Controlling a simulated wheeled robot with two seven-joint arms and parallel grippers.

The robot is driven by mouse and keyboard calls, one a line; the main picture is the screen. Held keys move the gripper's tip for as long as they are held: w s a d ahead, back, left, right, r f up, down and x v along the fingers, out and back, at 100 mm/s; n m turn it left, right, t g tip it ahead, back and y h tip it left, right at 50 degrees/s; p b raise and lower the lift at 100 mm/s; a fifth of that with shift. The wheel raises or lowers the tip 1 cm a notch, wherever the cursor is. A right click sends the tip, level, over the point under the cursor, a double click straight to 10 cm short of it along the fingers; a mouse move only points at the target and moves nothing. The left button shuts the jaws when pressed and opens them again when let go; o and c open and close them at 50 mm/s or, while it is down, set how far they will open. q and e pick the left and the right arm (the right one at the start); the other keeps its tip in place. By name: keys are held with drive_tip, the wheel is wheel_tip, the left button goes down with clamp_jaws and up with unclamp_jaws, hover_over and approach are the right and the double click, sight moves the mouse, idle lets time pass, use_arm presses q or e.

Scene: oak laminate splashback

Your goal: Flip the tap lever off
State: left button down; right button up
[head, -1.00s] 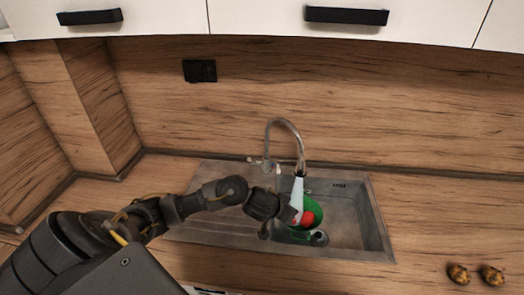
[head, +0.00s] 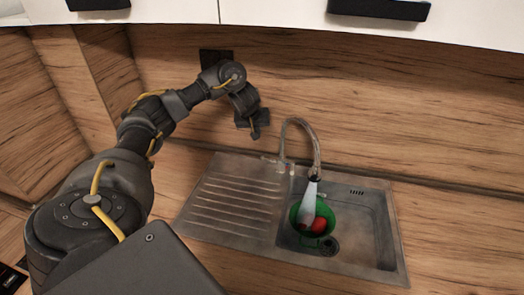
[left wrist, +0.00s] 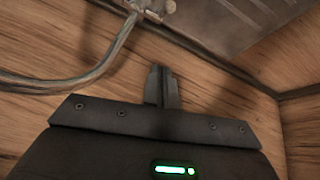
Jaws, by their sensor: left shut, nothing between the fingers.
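The grey metal tap (head: 317,148) stands behind the sink with its spout arched over the basin. A pale stream of water (head: 309,200) falls from the spout. A small lever (head: 269,160) shows at the left of the tap's base; its exact angle is too small to tell. In the left wrist view the curved spout (left wrist: 105,62) is at upper left and the tap's base (left wrist: 155,8) is cut by the top edge. My left gripper (head: 257,130), also in the left wrist view (left wrist: 160,84), is shut and empty, above and left of the tap, apart from it.
The steel sink (head: 381,238) has a ribbed drainboard (head: 228,205) on its left. A green colander (head: 328,212) with red items (head: 319,225) sits in the basin under the stream. A black socket (head: 214,58) is on the wooden splashback (head: 400,110). White cupboards (head: 270,15) hang above.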

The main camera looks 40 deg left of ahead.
use_arm(q)
drive_tip(key=shift+d, duration=0.1)
drive_tip(key=b, duration=0.1)
approach(268, 159)
drive_tip(key=w+a+f, duration=0.1)
drive_tip(key=a+f, duration=0.1)
drive_tip(key=shift+w+a+f, duration=0.2)
drive_tip(key=shift+w+f, duration=0.05)
drive_tip(key=shift+w, duration=0.15)
drive_tip(key=shift+b, duration=0.3)
